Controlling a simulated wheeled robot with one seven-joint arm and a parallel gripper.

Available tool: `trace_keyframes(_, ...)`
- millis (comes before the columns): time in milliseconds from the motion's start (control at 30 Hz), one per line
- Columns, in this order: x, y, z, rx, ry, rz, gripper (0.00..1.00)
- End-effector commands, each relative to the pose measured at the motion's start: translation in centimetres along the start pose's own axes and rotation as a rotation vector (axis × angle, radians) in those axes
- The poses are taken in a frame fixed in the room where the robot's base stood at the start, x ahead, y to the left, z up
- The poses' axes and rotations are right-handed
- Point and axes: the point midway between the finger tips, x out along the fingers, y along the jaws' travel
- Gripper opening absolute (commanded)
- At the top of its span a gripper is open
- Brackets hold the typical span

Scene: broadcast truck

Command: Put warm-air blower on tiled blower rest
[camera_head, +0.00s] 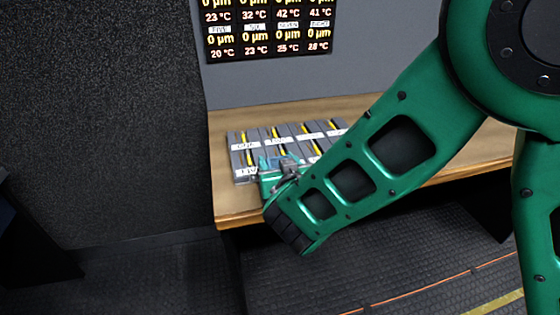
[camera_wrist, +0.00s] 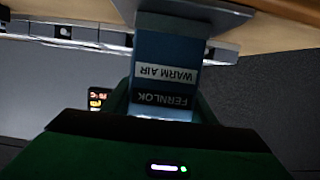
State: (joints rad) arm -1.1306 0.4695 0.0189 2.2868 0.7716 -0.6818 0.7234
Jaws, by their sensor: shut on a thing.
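The warm-air blower (camera_wrist: 165,50) is a blue block with a white "WARM AIR" label and a dark "FERNLOK" label, upside down in the wrist view. My gripper (camera_wrist: 165,105) is shut on it, with a green jaw on each side. In the head view my gripper (camera_head: 282,178) is low at the front edge of the wooden desk, partly behind my green arm. The blower cannot be told apart clearly there. I cannot make out a tiled blower rest for certain in either view; my arm hides part of the desk.
A grey panel (camera_head: 242,160) with yellow-striped slots and white labels lies on the wooden desk (camera_head: 228,205), right behind my gripper. A temperature display (camera_head: 268,30) hangs on the wall above. Bare desk shows at the left end. The dark floor in front is clear.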

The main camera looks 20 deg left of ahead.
Motion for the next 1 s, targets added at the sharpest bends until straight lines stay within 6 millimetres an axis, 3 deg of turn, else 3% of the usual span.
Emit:
trace_keyframes(33,0.0,0.0,0.1,0.000,-0.001,0.000,0.59)
trace_keyframes(100,0.0,0.0,0.0,0.000,0.000,0.000,0.70)
trace_keyframes(467,-0.1,0.1,-0.2,0.000,0.000,0.001,0.70)
trace_keyframes(667,-3.0,0.0,-0.2,-0.001,0.000,-0.002,0.70)
trace_keyframes(1000,-9.5,0.1,-0.2,0.000,0.000,-0.002,0.70)
